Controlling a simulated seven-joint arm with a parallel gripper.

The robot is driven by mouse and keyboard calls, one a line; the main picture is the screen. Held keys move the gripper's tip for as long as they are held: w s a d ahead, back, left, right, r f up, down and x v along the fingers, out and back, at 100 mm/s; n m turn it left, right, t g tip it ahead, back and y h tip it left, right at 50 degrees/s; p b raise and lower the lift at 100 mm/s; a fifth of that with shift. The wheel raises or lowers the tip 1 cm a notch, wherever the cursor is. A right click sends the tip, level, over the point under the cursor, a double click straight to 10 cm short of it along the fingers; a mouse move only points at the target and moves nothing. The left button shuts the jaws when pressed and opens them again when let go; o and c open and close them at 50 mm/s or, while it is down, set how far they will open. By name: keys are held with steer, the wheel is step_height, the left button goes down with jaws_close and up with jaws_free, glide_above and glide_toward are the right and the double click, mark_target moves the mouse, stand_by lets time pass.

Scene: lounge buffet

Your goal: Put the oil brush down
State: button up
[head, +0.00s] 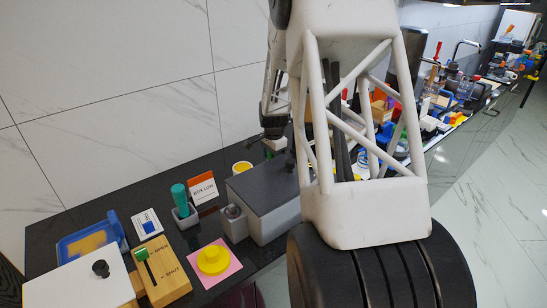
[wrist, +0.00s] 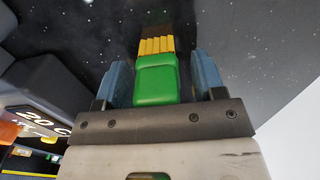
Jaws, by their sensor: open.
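The oil brush, with a green handle (wrist: 156,82) and a ribbed yellow part beyond it, shows in the wrist view between the two blue fingers of my gripper (wrist: 158,78). The fingers are open, with a narrow gap visible on the right of the handle. The dark speckled counter lies behind the brush; I cannot tell whether the brush touches it. In the head view, my gripper (head: 273,134) is behind the grey box, with a small green bit just under it; most of the brush is hidden there.
A grey box (head: 265,190) stands just in front of my gripper.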

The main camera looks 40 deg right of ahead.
steer(key=shift+r, duration=0.1)
step_height(320, 180, up, 12)
steer(key=shift+r, duration=0.1)
stand_by(0.7)
stand_by(0.3)
